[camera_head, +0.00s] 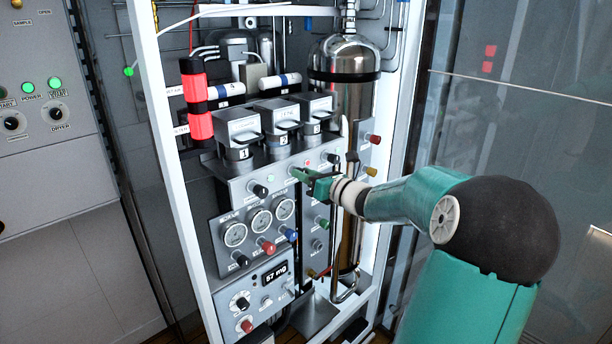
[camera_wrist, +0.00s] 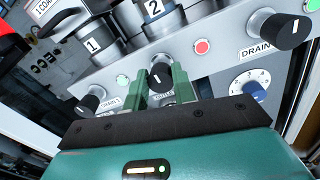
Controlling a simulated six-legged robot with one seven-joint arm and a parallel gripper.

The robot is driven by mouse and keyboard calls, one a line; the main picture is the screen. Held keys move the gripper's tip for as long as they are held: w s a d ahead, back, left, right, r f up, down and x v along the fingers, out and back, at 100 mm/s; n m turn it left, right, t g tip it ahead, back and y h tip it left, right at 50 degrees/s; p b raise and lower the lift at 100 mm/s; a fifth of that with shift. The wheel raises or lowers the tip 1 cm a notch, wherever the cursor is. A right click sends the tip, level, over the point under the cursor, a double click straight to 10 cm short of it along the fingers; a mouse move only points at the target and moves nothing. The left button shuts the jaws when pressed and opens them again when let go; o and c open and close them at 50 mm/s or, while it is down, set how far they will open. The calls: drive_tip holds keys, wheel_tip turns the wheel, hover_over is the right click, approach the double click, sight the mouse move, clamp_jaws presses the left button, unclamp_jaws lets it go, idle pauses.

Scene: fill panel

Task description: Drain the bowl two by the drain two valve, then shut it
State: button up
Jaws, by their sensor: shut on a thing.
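The bowl two (camera_wrist: 158,22), marked "2", is a dark cup with a pale collar in the wrist view. In the head view it stands in a row with bowls one and three. Below it on the grey panel is a black valve knob (camera_wrist: 160,76) with a white pointer mark near upright. Its label is mostly hidden by my gripper, but its place fits the drain two valve. My green gripper (camera_wrist: 160,92) is shut on this knob, one finger on each side. In the head view my gripper (camera_head: 304,177) reaches the panel from the right and hides the knob.
Neighbouring knobs sit close: a left one (camera_wrist: 90,104) and a right one (camera_wrist: 289,30) labelled "DRAIN". A red lamp (camera_wrist: 202,46) and a green lamp (camera_wrist: 122,81) show on the panel. A shiny metal cylinder (camera_head: 345,60) and gauges (camera_head: 260,222) are near the arm.

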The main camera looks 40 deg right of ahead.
drive_tip(key=shift+a+f+n+g+h, duration=0.1)
drive_tip(key=shift+n+g+h, duration=0.1)
drive_tip(key=shift+n, duration=4.45)
drive_tip(key=shift+n+g+h, duration=0.1)
drive_tip(key=shift+n+h, duration=0.1)
drive_tip(key=shift+n, duration=4.45)
drive_tip(key=shift+s, duration=0.1)
drive_tip(key=o, duration=1)
drive_tip(key=shift+c, duration=0.2)
drive_tip(key=s, duration=1.3)
drive_tip(key=shift+s+r, duration=0.3)
drive_tip(key=shift+s, duration=0.05)
